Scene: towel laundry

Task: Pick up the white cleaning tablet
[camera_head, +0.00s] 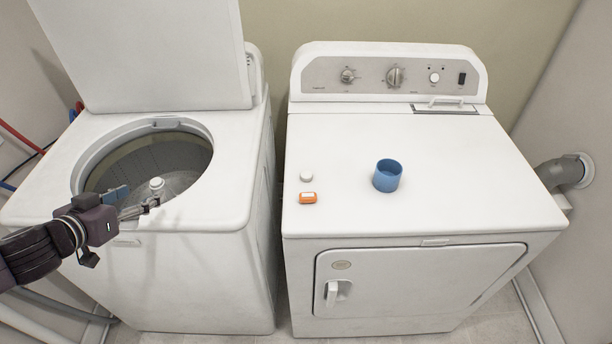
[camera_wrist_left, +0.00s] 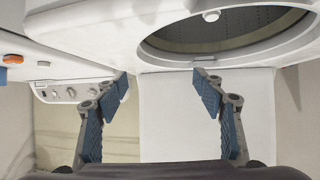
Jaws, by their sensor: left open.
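The white cleaning tablet (camera_head: 306,177) is a small round piece lying on the left part of the dryer top (camera_head: 340,150). It also shows at the left of the left wrist view (camera_wrist_left: 43,64). My left gripper (camera_head: 138,198) is over the front of the open washer tub, left of the tablet and well apart from it. In the left wrist view its two fingers (camera_wrist_left: 162,84) are spread wide with nothing between them. My right gripper is in neither view.
An orange-and-white item (camera_head: 307,198) lies just in front of the tablet. A blue cup (camera_head: 387,175) stands to the right of it. The washer's lid (camera_head: 150,55) is raised and its tub (camera_head: 120,165) is open. A gap separates washer and dryer.

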